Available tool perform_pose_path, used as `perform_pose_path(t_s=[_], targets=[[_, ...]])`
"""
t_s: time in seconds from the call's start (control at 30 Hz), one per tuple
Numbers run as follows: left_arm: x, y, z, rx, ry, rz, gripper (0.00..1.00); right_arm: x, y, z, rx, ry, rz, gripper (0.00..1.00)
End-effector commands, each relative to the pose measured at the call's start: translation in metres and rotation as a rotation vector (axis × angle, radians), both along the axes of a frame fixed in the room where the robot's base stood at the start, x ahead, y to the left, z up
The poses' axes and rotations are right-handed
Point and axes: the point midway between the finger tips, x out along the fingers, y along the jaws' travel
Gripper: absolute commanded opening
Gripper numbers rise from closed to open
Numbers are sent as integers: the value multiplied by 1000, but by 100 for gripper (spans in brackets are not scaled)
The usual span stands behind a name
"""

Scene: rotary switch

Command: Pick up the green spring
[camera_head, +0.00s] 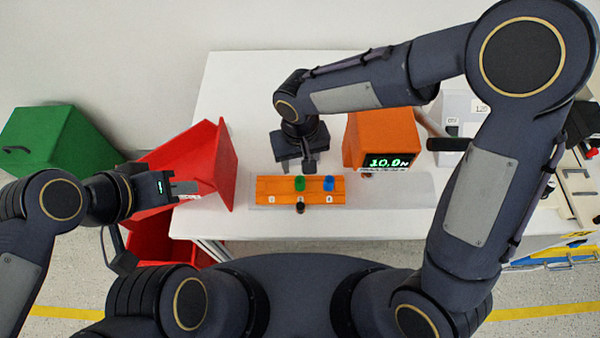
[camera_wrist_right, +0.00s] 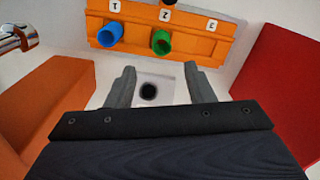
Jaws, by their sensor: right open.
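The green spring (camera_head: 300,183) is seated in the middle of the orange holder (camera_head: 265,190), left of the blue spring (camera_head: 329,183). In the right wrist view the green spring (camera_wrist_right: 161,42) stands by the label 2, and the blue spring (camera_wrist_right: 110,35) by the label 1. My right gripper (camera_head: 308,162) is behind the holder in the head view. In the right wrist view it (camera_wrist_right: 158,84) is open and empty, with the green spring beyond its fingertips and apart from them. My left gripper (camera_head: 186,188) is at the left near the red bin; its finger gap is unclear.
An orange tester (camera_head: 381,142) with a lit display stands right of the holder. A red bin (camera_head: 228,165) is on the left, and a green bin (camera_head: 50,145) lies further left. A black knob (camera_head: 300,208) is at the holder's front. The white table (camera_head: 330,222) is clear in front.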

Motion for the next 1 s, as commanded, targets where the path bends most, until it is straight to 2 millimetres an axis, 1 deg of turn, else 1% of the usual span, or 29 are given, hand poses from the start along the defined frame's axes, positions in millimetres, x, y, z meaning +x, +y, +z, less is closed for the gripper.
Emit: perform_pose_path(t_s=[0.03,0.17,0.33,0.43,0.53,0.73,0.77,1.0], targets=[[0,0,1,0,0,0,28,-1,-1,-6,-3,3,0,48],[0,0,4,0,0,0,28,-4,-1,-20,-2,4,1,48],[0,0,11,0,0,0,28,-13,-1,-44,-3,6,2,48],[0,0,11,0,0,0,28,-12,0,-58,-2,4,-1,48],[0,0,11,0,0,0,28,-11,0,-64,0,1,0,48],[0,0,11,0,0,0,28,-11,0,-65,0,0,-1,48],[0,0,11,0,0,0,28,-11,0,-65,0,0,-1,47],[0,0,11,0,0,0,28,-11,0,-65,1,0,-1,16]])
